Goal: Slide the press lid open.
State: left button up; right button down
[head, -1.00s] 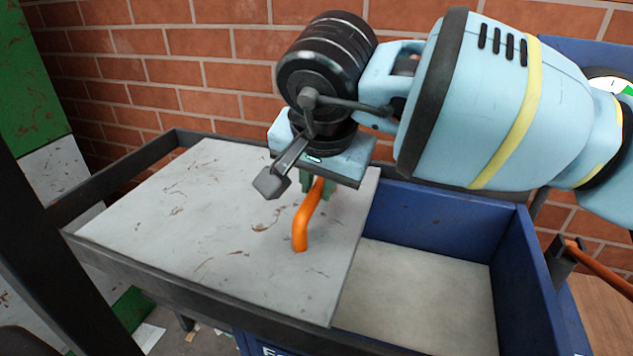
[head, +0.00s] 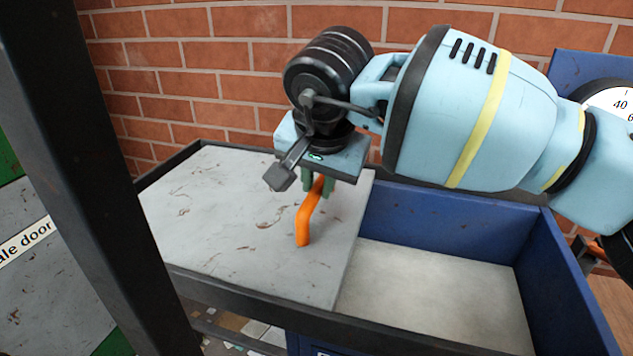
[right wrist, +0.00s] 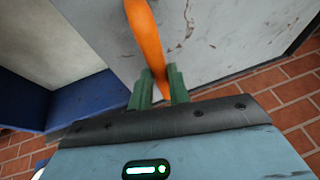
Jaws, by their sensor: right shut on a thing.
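The press lid (head: 240,225) is a scuffed grey plate lying flat in a dark frame, over the left part. An orange handle (head: 304,222) stands up from it near its right edge. My right gripper (head: 318,187) is above the lid, with its green fingers shut on the upper end of the handle. In the right wrist view the orange handle (right wrist: 146,38) runs between the two fingers (right wrist: 157,86). To the right of the lid the blue press box (head: 450,212) is uncovered and shows a pale floor. My left gripper is not in view.
A dark post (head: 100,180) stands in front at the left and hides part of the frame. A brick wall (head: 230,75) is close behind. A dial (head: 612,103) shows at the far right. A label (head: 25,243) is at the left edge.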

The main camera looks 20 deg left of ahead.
jog(key=c, duration=1.3)
grip_release()
jog(key=v, duration=0.7)
jog(key=shift+s+r, duration=0.1)
jog(key=shift+r, duration=0.3)
